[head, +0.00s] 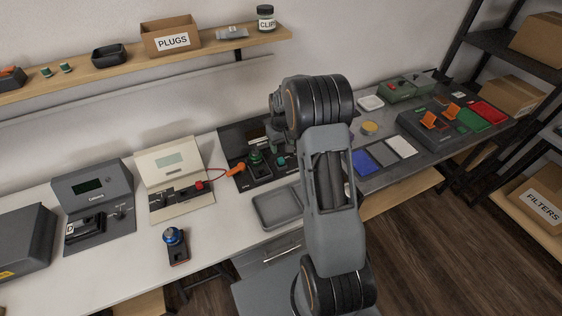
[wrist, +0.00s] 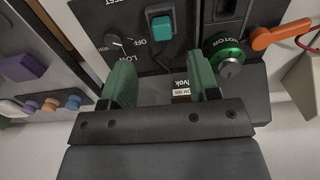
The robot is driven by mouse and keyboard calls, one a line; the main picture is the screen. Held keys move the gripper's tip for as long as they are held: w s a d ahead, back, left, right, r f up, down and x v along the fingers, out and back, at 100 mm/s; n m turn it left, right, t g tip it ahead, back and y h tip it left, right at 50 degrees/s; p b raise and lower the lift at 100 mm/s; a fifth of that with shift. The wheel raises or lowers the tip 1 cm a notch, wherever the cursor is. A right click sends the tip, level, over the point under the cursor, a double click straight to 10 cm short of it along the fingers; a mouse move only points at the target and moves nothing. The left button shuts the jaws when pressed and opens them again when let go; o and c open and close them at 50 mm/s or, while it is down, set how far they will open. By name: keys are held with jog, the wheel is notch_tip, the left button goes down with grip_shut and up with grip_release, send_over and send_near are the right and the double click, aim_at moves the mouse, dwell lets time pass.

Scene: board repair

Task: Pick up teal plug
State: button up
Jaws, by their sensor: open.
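A small teal block (wrist: 160,30), which may be the teal plug, sits on a black panel (wrist: 95,15) in the wrist view, between a dial marked OFF and LOW and a green knob. It also shows as a small teal spot in the head view (head: 281,160). My gripper (wrist: 160,79) is open, with its two green-padded fingers apart and short of the teal block in the picture. A dark part with a white label (wrist: 181,90) shows between the fingers. Two small green-teal pieces (head: 65,68) lie on the wall shelf, too small to identify.
An orange handle (wrist: 280,33) with a red wire is beside the green knob (wrist: 228,55). A grey tray (head: 277,208) lies in front of the black panel. A cream tester (head: 173,160) stands to its left; coloured trays (head: 375,186) lie to the right.

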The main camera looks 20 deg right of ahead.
aim_at(281, 159)
jog(key=shift+a+f+p, duration=0.1)
jog(key=shift+f+p, duration=0.55)
jog(key=shift+f, duration=3.45)
grip_shut()
